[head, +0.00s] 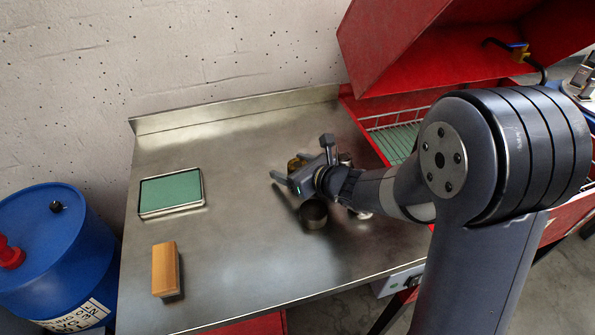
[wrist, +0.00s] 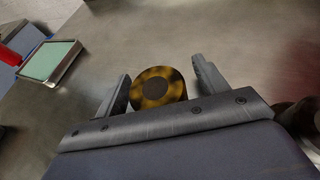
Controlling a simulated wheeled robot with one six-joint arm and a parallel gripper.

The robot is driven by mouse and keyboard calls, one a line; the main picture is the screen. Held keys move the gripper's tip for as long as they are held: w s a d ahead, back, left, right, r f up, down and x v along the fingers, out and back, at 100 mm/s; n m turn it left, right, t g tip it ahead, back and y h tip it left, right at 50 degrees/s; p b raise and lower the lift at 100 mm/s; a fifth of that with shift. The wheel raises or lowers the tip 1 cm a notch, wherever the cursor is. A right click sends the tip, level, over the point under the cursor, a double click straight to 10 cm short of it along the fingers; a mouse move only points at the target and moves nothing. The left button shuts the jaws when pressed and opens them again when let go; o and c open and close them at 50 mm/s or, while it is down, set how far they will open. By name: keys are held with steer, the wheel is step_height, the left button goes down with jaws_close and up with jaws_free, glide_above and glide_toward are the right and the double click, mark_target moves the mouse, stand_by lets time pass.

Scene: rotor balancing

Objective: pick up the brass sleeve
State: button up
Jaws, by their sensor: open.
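The brass sleeve (wrist: 158,88) is a short, yellow-brown mottled ring with a dark round centre. In the wrist view it lies between the two spread fingers of my gripper (wrist: 161,86), nearer the left finger, with a wider gap to the right finger. I cannot tell whether the left finger touches it. In the head view only a small yellow-brown part of the sleeve (head: 293,163) shows behind my gripper (head: 291,171); the rest is hidden. My gripper is open and low over the steel bench.
A dark cylinder (head: 313,214) stands close in front of my gripper. A tray with a green lining (head: 170,190) and a wooden block (head: 165,268) are at the left of the bench (head: 235,240). A red cabinet (head: 405,35) with a wire basket is behind right.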

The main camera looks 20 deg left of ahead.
steer(key=shift+c, duration=0.6)
steer(key=c, duration=1.2)
steer(key=shift+c, duration=0.2)
steer(key=shift+r, duration=0.1)
